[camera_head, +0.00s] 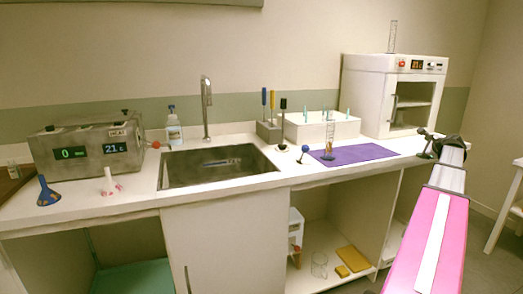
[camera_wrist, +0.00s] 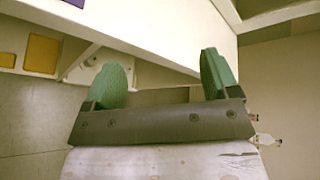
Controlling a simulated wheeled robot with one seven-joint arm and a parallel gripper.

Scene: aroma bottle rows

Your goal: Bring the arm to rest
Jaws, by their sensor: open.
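My arm (camera_head: 435,235), pink and white, reaches up from the lower right in the head view. Its far end is beside the right end of the counter, and the gripper's fingers are not clear there. In the wrist view, my gripper (camera_wrist: 163,82) shows two green fingers set wide apart. The gap between them is empty, and nothing is held. Behind the fingers are the pale edge of the counter and a grey surface. I cannot tell how far the fingers are from the counter.
The white counter (camera_head: 120,204) holds a sink (camera_head: 215,168), a metal device (camera_head: 90,145), a purple mat (camera_head: 350,154) and a white oven (camera_head: 392,92). A small dark stand (camera_head: 425,146) is close to my arm's end. Yellow items (camera_head: 352,259) lie on the shelf below. A white table (camera_head: 507,215) is at right.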

